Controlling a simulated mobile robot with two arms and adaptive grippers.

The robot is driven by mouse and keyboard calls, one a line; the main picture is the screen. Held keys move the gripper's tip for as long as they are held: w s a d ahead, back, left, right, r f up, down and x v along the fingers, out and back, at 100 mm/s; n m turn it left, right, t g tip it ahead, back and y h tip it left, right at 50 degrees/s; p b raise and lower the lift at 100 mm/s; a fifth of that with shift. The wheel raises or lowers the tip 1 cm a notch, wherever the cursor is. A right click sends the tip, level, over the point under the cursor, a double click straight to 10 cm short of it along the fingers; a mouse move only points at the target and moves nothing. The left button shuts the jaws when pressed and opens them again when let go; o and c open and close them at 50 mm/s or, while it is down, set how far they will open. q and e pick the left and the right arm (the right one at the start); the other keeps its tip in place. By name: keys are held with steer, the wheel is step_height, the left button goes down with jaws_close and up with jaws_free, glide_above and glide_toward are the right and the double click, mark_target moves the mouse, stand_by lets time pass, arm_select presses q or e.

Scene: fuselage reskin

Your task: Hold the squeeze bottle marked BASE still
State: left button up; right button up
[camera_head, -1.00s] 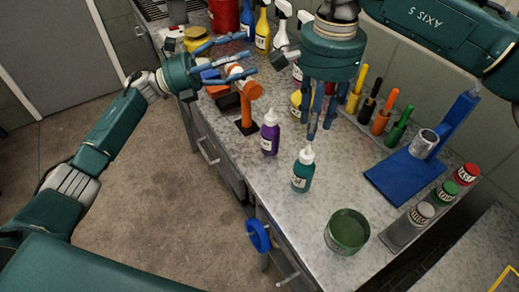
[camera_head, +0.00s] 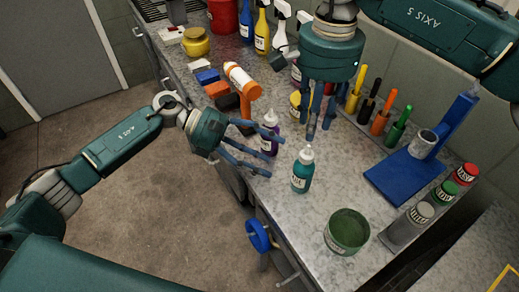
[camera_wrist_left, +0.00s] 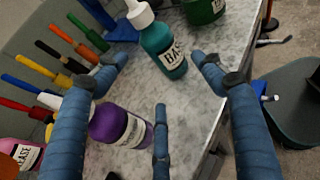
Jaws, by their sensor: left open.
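A teal squeeze bottle (camera_head: 302,172) with a white cap stands upright on the bench; its label reads BASE in the left wrist view (camera_wrist_left: 165,48). A purple squeeze bottle (camera_head: 269,143) stands behind and left of it, partly hidden by my left gripper's fingers; it also shows in the left wrist view (camera_wrist_left: 122,126), its label hard to read. My left gripper (camera_head: 278,156) is open, fingers pointing right, beside the purple bottle and short of the teal one. My right gripper (camera_head: 319,118) hangs fingers down behind the teal bottle; whether it holds anything is unclear.
A green tin (camera_head: 347,231) stands in front right of the teal bottle. A blue stand (camera_head: 405,176) and upright coloured-handled tools (camera_head: 379,121) are to the right. An orange tool (camera_head: 244,84) stands behind.

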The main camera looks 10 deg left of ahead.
mark_target(296, 169)
arm_select(q)
steer(key=x, duration=0.8)
steer(key=shift+d+f, duration=0.1)
steer(key=shift+d, duration=0.3)
steer(key=shift+c, duration=0.2)
steer(key=c, duration=1.1)
steer(key=shift+o, duration=0.2)
arm_select(e)
steer(key=shift+o, duration=1.8)
steer(key=r+n, duration=0.1)
steer(key=n, duration=0.2)
steer(key=shift+r+n, duration=0.3)
steer(key=shift+r, duration=0.05)
steer(key=shift+n, duration=0.8)
step_height(296, 169, down, 11)
steer(key=shift+f, duration=0.15)
